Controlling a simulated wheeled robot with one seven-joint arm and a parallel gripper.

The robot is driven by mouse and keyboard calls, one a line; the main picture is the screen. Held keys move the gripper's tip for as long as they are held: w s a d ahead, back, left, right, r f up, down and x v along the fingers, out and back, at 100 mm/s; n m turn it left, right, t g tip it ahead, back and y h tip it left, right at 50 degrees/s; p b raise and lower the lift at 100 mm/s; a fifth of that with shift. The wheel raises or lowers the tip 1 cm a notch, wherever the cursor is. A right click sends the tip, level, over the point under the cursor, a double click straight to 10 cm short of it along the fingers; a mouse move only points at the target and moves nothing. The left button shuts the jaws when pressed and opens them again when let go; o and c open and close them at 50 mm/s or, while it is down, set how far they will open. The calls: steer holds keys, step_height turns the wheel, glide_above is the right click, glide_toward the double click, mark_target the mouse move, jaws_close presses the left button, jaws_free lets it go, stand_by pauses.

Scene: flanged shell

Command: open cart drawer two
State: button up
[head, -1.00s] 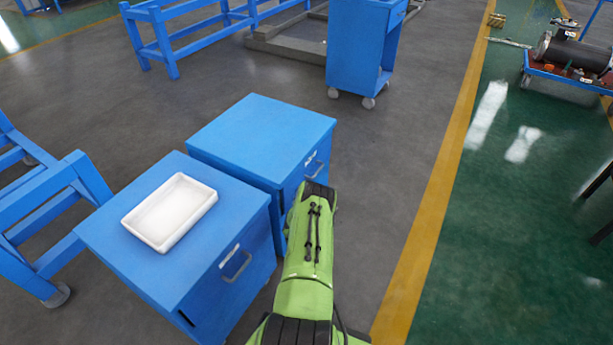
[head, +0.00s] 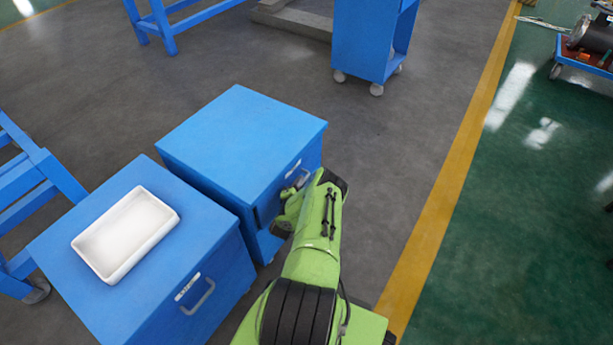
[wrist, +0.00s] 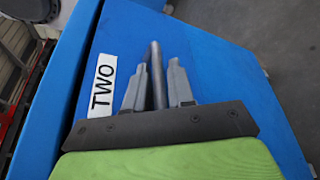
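The blue cabinet (head: 240,130) with drawer two stands beyond a second blue cabinet. Its front (wrist: 225,80) fills much of the wrist view, with a white label (wrist: 102,88) reading TWO. A grey bar handle (wrist: 155,70) stands out from this front, to the right of the label. My gripper (wrist: 157,80) is at the handle, with one finger on each side of the bar. The fingers are apart, with narrow gaps to the bar visible. In the head view my green arm hides the fingers and part of the front. The drawer looks flush.
The nearer blue cabinet (head: 60,240) carries a white tray (head: 85,240) and has its own handle (head: 203,297). A blue cart (head: 365,45) stands behind. Blue frames are at the left. The grey floor to the right is clear up to the yellow line (head: 450,190).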

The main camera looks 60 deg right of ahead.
jaws_close()
steer(key=shift+r, duration=0.1)
steer(key=shift+s, duration=0.1)
